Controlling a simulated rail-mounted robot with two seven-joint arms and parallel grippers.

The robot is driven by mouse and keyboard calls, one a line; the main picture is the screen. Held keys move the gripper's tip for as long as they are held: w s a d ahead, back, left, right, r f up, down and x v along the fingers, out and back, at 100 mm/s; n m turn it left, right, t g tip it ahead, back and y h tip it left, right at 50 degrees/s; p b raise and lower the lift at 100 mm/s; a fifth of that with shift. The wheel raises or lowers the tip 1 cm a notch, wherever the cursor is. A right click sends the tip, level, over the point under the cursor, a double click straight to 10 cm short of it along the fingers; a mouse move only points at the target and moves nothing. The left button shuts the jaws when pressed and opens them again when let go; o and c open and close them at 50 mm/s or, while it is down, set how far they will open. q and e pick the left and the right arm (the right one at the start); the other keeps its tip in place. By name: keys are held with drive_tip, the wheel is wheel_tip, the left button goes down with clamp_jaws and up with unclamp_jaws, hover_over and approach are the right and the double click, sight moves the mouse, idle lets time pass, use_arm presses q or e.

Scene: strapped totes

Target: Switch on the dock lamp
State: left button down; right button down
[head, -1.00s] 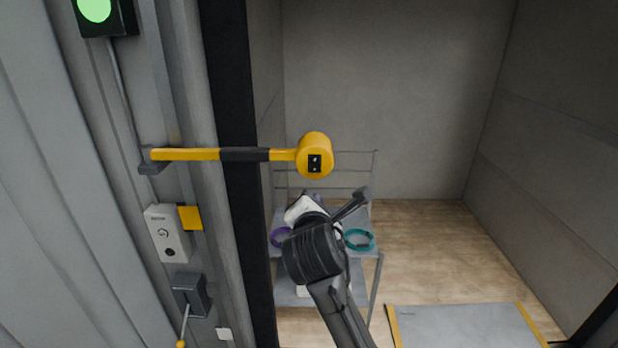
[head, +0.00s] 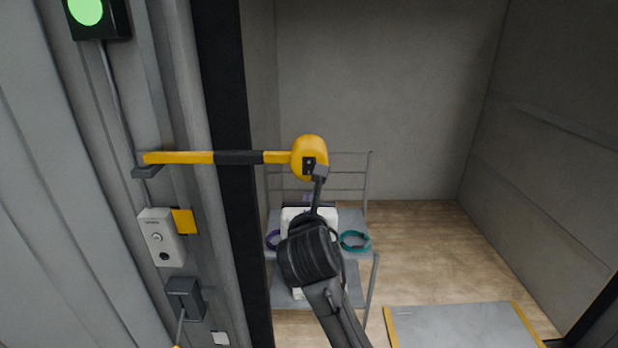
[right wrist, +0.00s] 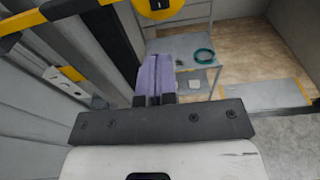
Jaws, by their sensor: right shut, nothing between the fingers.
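The dock lamp is a yellow round head (head: 303,158) on a yellow and black arm (head: 240,157) hinged at the door post. A small black switch plate shows on its face, and I see no glow from the head. The head also shows at the top of the right wrist view (right wrist: 160,10), with part of its switch. My right gripper (head: 306,199) is just below the lamp head in the head view; a dark strut of my wrist overlaps the head's lower edge. Its lavender fingers (right wrist: 155,76) are shut and empty, apart from the lamp in the wrist view. My left gripper is not visible.
A grey wire-sided cart (head: 368,290) stands behind, with a teal ring (head: 355,240) and a purple ring (head: 272,240). On the left wall are a green lit signal (head: 86,10), a white control box (head: 161,238) and a grey lever box (head: 185,298).

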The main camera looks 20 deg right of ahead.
sight(309, 173)
drive_tip(key=p+x, duration=0.4)
drive_tip(key=x, duration=0.8)
drive_tip(key=shift+r, duration=0.1)
drive_tip(key=shift+p+x, duration=0.35)
drive_tip(key=shift+x, duration=0.65)
